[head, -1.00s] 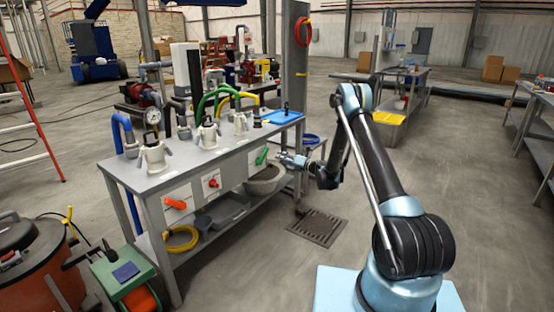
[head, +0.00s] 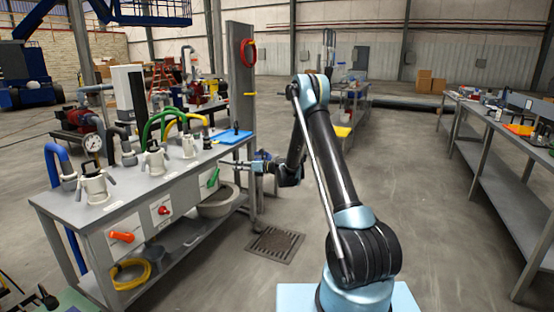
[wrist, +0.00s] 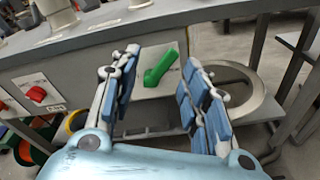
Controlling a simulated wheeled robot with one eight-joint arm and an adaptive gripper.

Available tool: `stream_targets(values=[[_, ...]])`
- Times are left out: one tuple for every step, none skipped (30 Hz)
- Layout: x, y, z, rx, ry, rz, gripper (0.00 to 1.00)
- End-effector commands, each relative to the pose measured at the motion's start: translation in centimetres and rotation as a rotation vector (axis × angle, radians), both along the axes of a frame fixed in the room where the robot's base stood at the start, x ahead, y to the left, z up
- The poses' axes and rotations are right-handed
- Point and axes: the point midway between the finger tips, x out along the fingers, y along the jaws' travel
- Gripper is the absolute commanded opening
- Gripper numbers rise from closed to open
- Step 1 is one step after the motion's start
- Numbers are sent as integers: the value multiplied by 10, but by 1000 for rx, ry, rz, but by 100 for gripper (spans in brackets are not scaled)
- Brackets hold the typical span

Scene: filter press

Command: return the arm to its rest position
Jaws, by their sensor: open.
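My arm reaches from its base toward the grey workbench (head: 150,178) on the left in the head view. My gripper (head: 256,166) is in front of the bench's right end. In the wrist view my gripper (wrist: 160,85) is open, with its blue-padded fingers spread wide and nothing between them. Beyond the fingers a green lever handle (wrist: 161,68) stands tilted on the bench's front panel, apart from the fingers. The same green handle (head: 213,177) shows in the head view, just left of my gripper.
An orange handle (head: 121,237) and a red knob (head: 164,210) are on the front panel. A grey basin (head: 215,204) sits under the bench's right end. A floor grate (head: 274,242) lies before it. Another long bench (head: 508,165) stands at right, with open floor between.

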Motion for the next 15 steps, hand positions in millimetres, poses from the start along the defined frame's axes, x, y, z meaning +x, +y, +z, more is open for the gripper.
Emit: stream_targets(values=[[-5, -6, 12, -37, -36, 8, 42], [-8, -9, 18, -60, -58, 13, 42], [-12, -13, 26, -91, -88, 21, 42], [-15, -16, 31, -113, -112, 27, 42], [-18, -19, 37, -137, -134, 34, 42], [-23, -23, 44, -167, -163, 44, 42], [-26, -26, 49, -191, -185, 50, 42], [-30, -29, 54, -213, -207, 59, 42], [-35, -34, 61, -244, -236, 70, 42], [-39, -37, 66, -266, -257, 77, 42], [-43, -41, 71, -289, -279, 85, 42], [-49, -46, 77, -319, -307, 96, 42], [-53, -49, 81, -342, -329, 105, 42], [-58, -53, 86, -364, -349, 115, 42], [-64, -58, 91, -395, -376, 128, 42]])
